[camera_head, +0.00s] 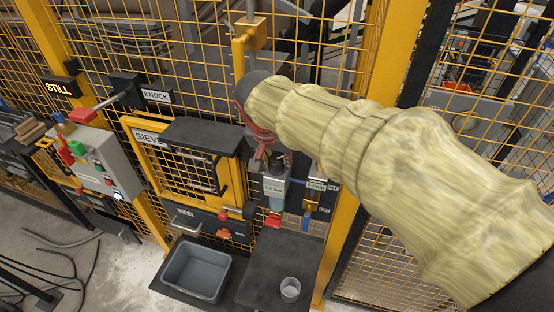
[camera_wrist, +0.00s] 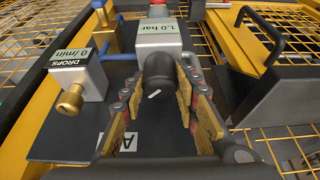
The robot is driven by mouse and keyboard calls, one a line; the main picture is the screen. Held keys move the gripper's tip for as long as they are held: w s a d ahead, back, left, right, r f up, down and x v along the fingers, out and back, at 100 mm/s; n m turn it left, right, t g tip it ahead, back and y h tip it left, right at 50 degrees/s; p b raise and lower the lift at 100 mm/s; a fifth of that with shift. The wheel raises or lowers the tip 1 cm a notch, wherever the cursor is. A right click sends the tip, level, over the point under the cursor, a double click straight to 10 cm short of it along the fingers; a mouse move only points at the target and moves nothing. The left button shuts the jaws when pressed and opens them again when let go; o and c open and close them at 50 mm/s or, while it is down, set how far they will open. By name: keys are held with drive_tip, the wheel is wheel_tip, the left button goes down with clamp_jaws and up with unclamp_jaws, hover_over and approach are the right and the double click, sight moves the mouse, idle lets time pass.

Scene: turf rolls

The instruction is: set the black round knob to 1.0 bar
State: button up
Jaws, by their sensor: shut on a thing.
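The black round knob (camera_wrist: 158,72) is in the upper middle of the wrist view, with a short white mark on its face. Above it, a grey box (camera_wrist: 158,36) carries a label or display reading "1.0 bar". My gripper (camera_wrist: 160,82) has one finger on each side of the knob and is shut on it. In the head view my gripper (camera_head: 262,150) is at the panel unit (camera_head: 273,187), seen from behind, and the knob is hidden there by my gripper and arm.
A brass knob (camera_wrist: 71,100) stands left of the black knob beside a "DROPS" box (camera_wrist: 77,74) showing 0/min. A dark handle (camera_wrist: 262,38) is at the right. A grey bin (camera_head: 197,270) and a clear cup (camera_head: 290,289) stand below the panel.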

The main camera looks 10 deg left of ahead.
drive_tip(key=o, duration=0.9)
drive_tip(key=shift+c, duration=0.2)
drive_tip(key=v, duration=1.2)
